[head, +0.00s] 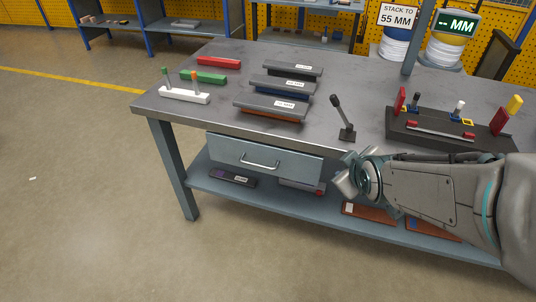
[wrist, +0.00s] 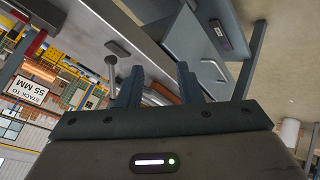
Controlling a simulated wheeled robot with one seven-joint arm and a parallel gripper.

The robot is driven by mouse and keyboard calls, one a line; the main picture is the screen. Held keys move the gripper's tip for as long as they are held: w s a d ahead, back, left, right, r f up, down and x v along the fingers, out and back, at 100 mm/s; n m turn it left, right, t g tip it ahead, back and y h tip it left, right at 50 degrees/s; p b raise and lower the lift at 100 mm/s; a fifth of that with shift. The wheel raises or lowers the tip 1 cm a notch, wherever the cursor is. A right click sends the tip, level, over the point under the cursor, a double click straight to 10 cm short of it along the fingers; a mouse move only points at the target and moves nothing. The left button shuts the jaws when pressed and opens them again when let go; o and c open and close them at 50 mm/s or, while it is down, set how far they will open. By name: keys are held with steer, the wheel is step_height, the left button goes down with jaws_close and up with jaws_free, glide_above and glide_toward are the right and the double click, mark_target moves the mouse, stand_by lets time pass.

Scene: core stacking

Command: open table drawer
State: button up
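The table drawer (head: 285,158) is a grey-blue box under the front edge of the grey table (head: 222,115), with a pale bar handle (head: 260,164) on its front. The drawer looks shut, though I cannot tell whether it stands slightly out. My gripper (head: 347,184) is to the right of the drawer, near the table's front edge, apart from the handle. In the wrist view my gripper (wrist: 159,84) shows two dark fingers spread with an empty gap. The drawer (wrist: 198,48) and its handle (wrist: 213,67) lie beyond the right finger there.
A black lever (head: 342,118) stands on the table above my gripper. A dark tool rack (head: 440,133) is at the right, and stacked grey bars (head: 283,87) are mid-table. The lower shelf (head: 330,208) holds several flat items. The floor before the drawer is clear.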

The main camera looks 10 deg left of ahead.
steer(key=w+a+f+n+t+y+b, duration=0.2)
steer(key=w+a+f+n+y+b, duration=0.1)
steer(key=a+f+n+b, duration=0.55)
steer(key=n+t+y+b, duration=0.1)
steer(key=n+y, duration=0.4)
steer(key=y, duration=0.1)
glide_toward(256, 164)
steer(key=x, duration=0.3)
steer(key=b+x, duration=0.1)
steer(key=x, duration=0.3)
steer(key=b+x, duration=0.1)
steer(key=x, duration=0.2)
steer(key=shift+a+f, duration=0.15)
steer(key=shift+f, duration=0.15)
steer(key=shift+c, duration=0.2)
jaws_close()
